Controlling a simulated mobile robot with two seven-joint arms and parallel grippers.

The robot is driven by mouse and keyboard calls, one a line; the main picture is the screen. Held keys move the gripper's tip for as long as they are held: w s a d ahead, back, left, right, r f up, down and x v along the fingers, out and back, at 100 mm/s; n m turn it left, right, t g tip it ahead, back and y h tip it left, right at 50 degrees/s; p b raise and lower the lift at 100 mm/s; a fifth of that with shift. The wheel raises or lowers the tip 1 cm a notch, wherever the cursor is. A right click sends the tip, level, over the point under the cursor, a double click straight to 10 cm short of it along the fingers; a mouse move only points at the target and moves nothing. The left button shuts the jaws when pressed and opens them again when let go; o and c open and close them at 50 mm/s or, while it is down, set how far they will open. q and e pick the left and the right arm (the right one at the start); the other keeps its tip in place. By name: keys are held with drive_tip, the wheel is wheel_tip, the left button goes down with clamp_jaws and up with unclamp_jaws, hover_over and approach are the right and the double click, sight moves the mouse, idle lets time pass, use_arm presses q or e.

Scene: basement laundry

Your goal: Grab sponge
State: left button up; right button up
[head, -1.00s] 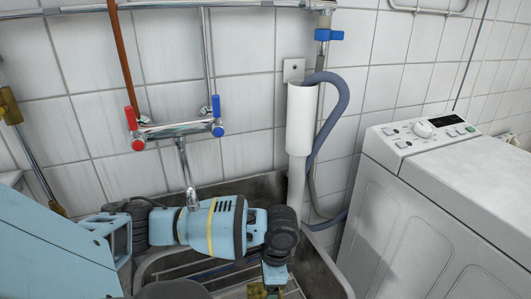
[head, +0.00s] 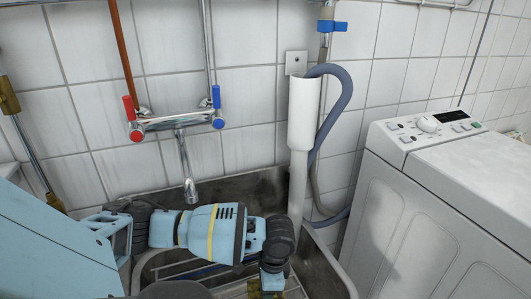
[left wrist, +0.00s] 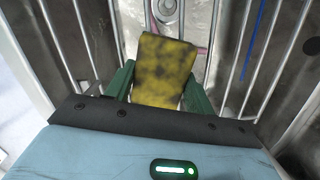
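The sponge (left wrist: 163,72) is yellow with dark mottling. In the left wrist view it sits between the two green fingers of my left gripper (left wrist: 158,95), which touch its sides, and its far end sticks out past them. In the head view my left gripper (head: 271,280) points down into the sink, and only a small yellow-brown bit of the sponge (head: 268,287) shows at the bottom edge. My right gripper is in neither view.
The sink (head: 335,266) has a metal rack (left wrist: 232,50) under the gripper. A tap (head: 187,170) hangs over the sink. A white drain pipe (head: 303,115) with a grey hose (head: 338,118) stands behind it. A washing machine (head: 430,210) is on the right.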

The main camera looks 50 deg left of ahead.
use_arm(q)
drive_tip(key=c, duration=0.4)
drive_tip(key=shift+c, duration=0.2)
